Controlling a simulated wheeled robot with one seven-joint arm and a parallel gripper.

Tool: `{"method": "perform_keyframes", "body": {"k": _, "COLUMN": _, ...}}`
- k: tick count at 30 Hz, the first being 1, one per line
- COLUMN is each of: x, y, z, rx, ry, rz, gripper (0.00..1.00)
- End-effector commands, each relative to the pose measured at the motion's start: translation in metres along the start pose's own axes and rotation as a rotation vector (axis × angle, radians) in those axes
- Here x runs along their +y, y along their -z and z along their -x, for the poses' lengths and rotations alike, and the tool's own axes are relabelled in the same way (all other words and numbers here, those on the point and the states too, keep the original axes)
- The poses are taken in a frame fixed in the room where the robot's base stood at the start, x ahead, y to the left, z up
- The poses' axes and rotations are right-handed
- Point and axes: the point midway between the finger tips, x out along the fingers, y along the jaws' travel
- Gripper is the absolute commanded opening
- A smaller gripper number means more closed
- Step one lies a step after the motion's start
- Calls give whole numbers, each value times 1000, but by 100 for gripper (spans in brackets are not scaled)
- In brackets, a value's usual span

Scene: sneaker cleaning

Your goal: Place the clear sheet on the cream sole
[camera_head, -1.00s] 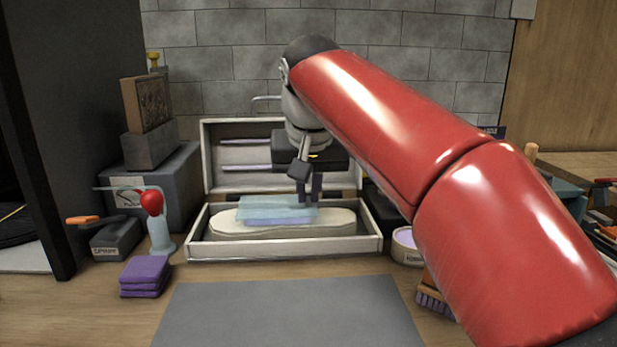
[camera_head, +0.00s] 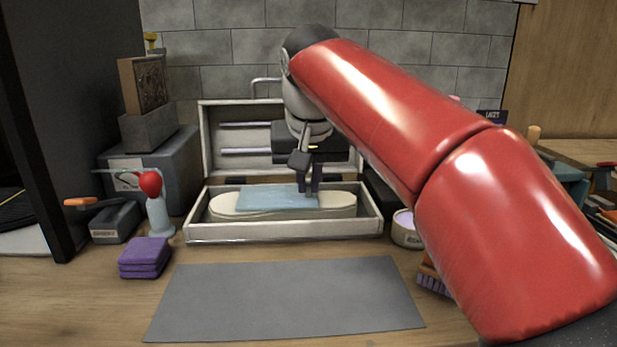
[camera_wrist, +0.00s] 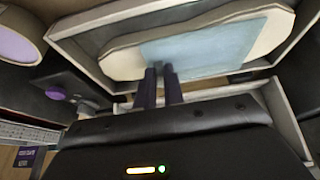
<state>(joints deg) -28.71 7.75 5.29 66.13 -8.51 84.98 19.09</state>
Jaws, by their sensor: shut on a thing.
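The clear sheet (camera_head: 270,197) looks pale blue and lies flat across the middle of the cream sole (camera_head: 337,203). The sole lies lengthwise in the open case (camera_head: 300,230). My gripper (camera_head: 309,190) is over the sole, its fingers shut on the right edge of the sheet. In the wrist view the fingertips (camera_wrist: 160,72) meet the near edge of the sheet (camera_wrist: 205,50), and the sole (camera_wrist: 120,62) shows on both sides of it. Whether the sheet touches the sole all over, I cannot tell.
The case lid (camera_head: 240,150) stands open behind. A grey mat (camera_head: 285,300) lies clear in front. Purple pads (camera_head: 145,257), a spray bottle with a red top (camera_head: 158,205) and a grey box (camera_head: 115,222) are on the left. A round tin (camera_head: 405,230) stands right of the case.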

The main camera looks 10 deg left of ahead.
Motion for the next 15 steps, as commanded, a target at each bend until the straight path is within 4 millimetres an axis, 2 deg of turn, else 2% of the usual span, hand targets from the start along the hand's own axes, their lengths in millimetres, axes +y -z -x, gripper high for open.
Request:
{"method": "perform_keyframes", "body": {"k": 5, "x": 0, "y": -2, "z": -4, "rx": 1, "ry": 0, "rz": 0, "gripper": 0}}
{"method": "perform_keyframes", "body": {"k": 6, "x": 0, "y": -1, "z": -3, "rx": 1, "ry": 0, "rz": 0, "gripper": 14}}
{"method": "perform_keyframes", "body": {"k": 11, "x": 0, "y": -1, "z": -3, "rx": 1, "ry": 0, "rz": 0, "gripper": 35}}
{"method": "perform_keyframes", "body": {"k": 15, "x": 0, "y": -1, "z": -3, "rx": 0, "ry": 0, "rz": 0, "gripper": 35}}
